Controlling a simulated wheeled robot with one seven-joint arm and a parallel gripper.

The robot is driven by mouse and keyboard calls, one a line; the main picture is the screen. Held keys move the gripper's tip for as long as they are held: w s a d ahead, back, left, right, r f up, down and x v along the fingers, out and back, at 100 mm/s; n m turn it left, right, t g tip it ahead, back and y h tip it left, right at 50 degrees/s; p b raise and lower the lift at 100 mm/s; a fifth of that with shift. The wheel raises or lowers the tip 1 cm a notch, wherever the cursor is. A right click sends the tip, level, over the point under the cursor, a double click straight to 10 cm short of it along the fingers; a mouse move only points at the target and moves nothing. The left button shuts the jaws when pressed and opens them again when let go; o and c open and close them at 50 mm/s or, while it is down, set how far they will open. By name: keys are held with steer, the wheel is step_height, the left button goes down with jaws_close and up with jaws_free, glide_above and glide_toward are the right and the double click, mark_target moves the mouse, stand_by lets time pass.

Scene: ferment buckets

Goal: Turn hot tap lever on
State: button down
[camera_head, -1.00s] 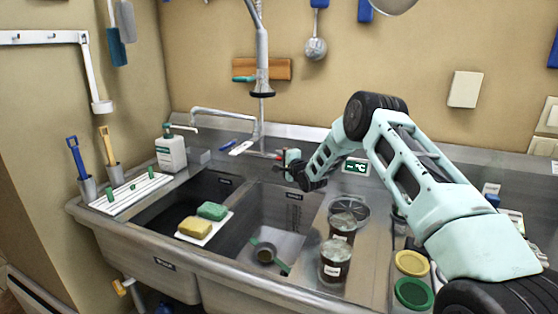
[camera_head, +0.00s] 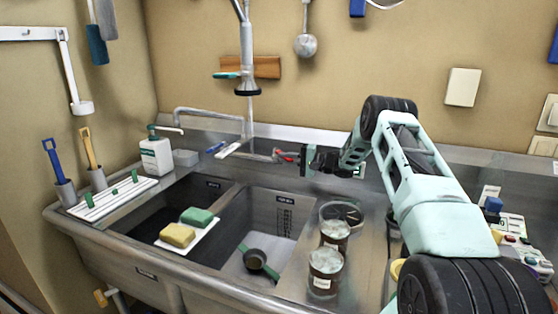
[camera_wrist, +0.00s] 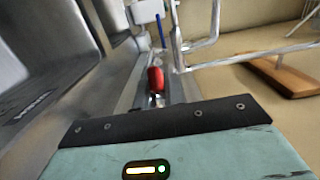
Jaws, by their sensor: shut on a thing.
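The hot tap lever (camera_head: 286,155) is the small red handle at the back of the sink, right of the faucet (camera_head: 246,130). Its red end also shows in the wrist view (camera_wrist: 155,80), just past my gripper's dark edge. My gripper (camera_head: 302,158) is at the lever from the right and is shut on it. The fingertips' contact is mostly hidden in the wrist view by the pale teal gripper body. The tall sprayer (camera_head: 247,80) hangs above the faucet.
Two lidded dark jars (camera_head: 325,272) and a glass bowl stand on the right drainboard. A sponge tray (camera_head: 205,240), soap bottle (camera_head: 156,157) and white rack (camera_head: 110,198) lie to the left. A wooden block (camera_wrist: 285,75) is on the wall. The right basin (camera_head: 290,215) holds a strainer.

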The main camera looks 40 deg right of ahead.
steer(key=shift+d+f+n+g+y, duration=0.1)
steer(key=shift+d+n+g+y, duration=0.2)
steer(key=shift+n+g+y, duration=0.15)
steer(key=c, duration=1.5)
jaws_free()
steer(key=p+v, duration=0.1)
steer(key=v, duration=1.1)
steer(key=shift+d+p, duration=0.1)
steer(key=shift+p, duration=0.3)
